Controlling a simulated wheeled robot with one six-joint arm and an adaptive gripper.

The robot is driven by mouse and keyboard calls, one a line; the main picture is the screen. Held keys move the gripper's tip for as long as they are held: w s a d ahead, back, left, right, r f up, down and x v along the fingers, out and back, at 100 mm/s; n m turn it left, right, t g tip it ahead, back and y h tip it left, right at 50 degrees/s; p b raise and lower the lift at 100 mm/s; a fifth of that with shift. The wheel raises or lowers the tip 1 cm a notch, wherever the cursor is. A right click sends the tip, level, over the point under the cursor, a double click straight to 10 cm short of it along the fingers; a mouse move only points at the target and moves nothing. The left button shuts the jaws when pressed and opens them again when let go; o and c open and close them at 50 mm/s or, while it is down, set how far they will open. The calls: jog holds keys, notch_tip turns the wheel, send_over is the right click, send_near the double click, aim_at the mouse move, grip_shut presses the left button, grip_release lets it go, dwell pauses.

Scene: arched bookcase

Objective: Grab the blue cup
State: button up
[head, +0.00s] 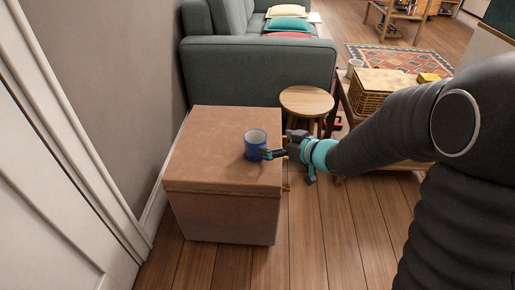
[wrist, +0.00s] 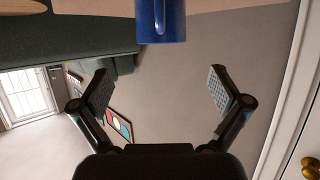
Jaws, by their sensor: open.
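The blue cup (head: 251,153) stands upright on the brown box-shaped stand, near its right side. Its pale inside shows in the head view. My gripper (head: 274,152) is at the right of the cup, low and close to it, with its fingers pointing left toward it. In the wrist view, the cup (wrist: 175,24) is at the top middle, cut off by the frame edge, with its handle facing the camera. My gripper's fingers (wrist: 160,86) are spread wide with nothing between them. I cannot tell whether a fingertip touches the cup.
The brown stand (head: 215,125) has a clear top around the cup. A round wooden stool (head: 307,100) and a green sofa (head: 255,72) are behind it. A wicker basket (head: 370,100) sits on a wooden table at right. A white door (head: 50,180) is at left.

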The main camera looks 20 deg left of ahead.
send_near(249, 134)
jog(key=x, duration=0.3)
jog(key=shift+w+a+f+b, duration=0.1)
jog(key=shift+w+f+b, duration=0.1)
jog(key=shift+f+b, duration=0.15)
jog(key=shift+b+x, duration=0.35)
jog(key=shift+x, duration=2.25)
jog(key=shift+s, duration=0.1)
jog(key=c, duration=1.8)
jog(key=shift+r, duration=0.2)
